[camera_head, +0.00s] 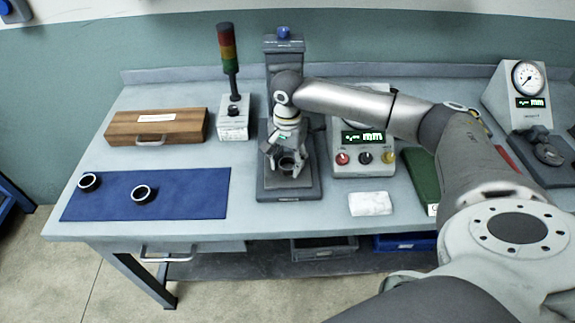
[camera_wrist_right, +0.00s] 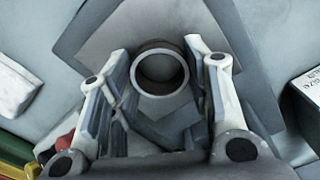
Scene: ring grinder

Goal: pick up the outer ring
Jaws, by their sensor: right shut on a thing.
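A dark-sided ring with a pale rim, taken as the outer ring (camera_head: 289,164), is at the grey grinder stand (camera_head: 290,190) in the middle of the bench. My right gripper (camera_head: 284,160) reaches down over the stand, with its fingers on either side of the ring. In the right wrist view the ring (camera_wrist_right: 160,92) sits between the two fingers (camera_wrist_right: 157,65), and the gripper is shut on it. The ring appears low, at the stand's base; whether it touches the base is hard to tell. My left gripper is not in view.
Two black rings lie on the blue mat (camera_head: 200,190) at the left. A wooden box (camera_head: 180,127), a signal tower (camera_head: 229,60), a control box (camera_head: 350,165), a white block (camera_head: 370,204) and a dial gauge (camera_head: 527,80) stand around. Bare bench shows in front of the stand.

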